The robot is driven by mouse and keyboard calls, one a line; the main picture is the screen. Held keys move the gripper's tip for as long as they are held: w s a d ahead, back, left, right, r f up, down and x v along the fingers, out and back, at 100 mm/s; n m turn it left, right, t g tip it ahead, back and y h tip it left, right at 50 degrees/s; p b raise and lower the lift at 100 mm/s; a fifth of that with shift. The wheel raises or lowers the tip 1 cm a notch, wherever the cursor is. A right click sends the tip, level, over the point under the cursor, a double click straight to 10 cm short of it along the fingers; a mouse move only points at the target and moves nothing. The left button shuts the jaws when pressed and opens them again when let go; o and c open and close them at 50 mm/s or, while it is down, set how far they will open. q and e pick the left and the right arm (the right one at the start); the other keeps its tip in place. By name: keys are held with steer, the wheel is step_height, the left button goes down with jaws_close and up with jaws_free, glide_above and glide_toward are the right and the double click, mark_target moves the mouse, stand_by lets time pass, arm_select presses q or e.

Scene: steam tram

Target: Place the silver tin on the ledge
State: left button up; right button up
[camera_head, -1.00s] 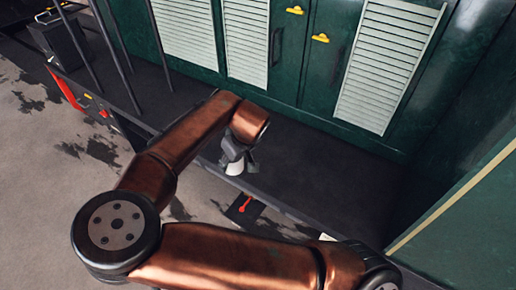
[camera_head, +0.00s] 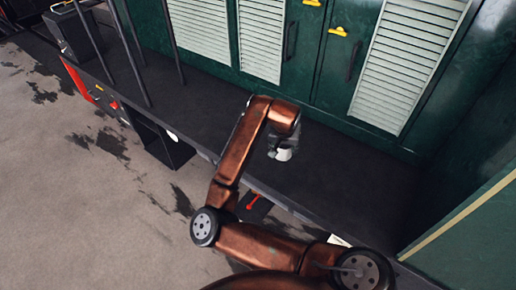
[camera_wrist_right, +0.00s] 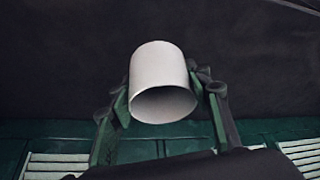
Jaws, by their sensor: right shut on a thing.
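The silver tin (camera_wrist_right: 160,75) is a plain pale cylinder in the right wrist view, with its open-looking end towards the camera. My right gripper (camera_wrist_right: 165,100) is shut on it, one finger on each side. In the head view the tin (camera_head: 284,155) shows as a small whitish shape under my right gripper (camera_head: 281,148), over the dark ledge (camera_head: 340,175). I cannot tell whether the tin touches the ledge. My left gripper is not in view.
Green cabinet doors with pale louvres (camera_head: 408,65) and yellow handles rise behind the ledge. A green wall (camera_head: 470,225) closes its right end. Thin dark poles and a dark box (camera_head: 72,35) stand at the left. The ledge right of the gripper is clear.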

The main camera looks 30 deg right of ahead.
steer(key=shift+f, duration=0.35)
steer(key=shift+w+f, duration=0.1)
steer(key=shift+f, duration=0.1)
steer(key=w+d+f, duration=0.1)
steer(key=w+f, duration=0.2)
steer(key=w, duration=0.1)
steer(key=w+d+f+b, duration=0.1)
steer(key=w+f, duration=0.2)
steer(key=w, duration=0.1)
steer(key=w+d+f, duration=0.1)
steer(key=w+f, duration=0.2)
steer(key=w, duration=0.2)
steer(key=shift+f+b, duration=0.1)
steer(key=shift+b, duration=0.25)
steer(key=shift+w+d+f, duration=0.1)
steer(key=shift+w+f, duration=0.1)
steer(key=shift+f, duration=0.35)
step_height(320, 180, down, 3)
steer(key=shift+r, duration=0.15)
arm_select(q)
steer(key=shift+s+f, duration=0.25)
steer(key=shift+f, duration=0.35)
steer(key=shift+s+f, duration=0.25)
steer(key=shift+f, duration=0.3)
arm_select(e)
steer(key=shift+r, duration=0.1)
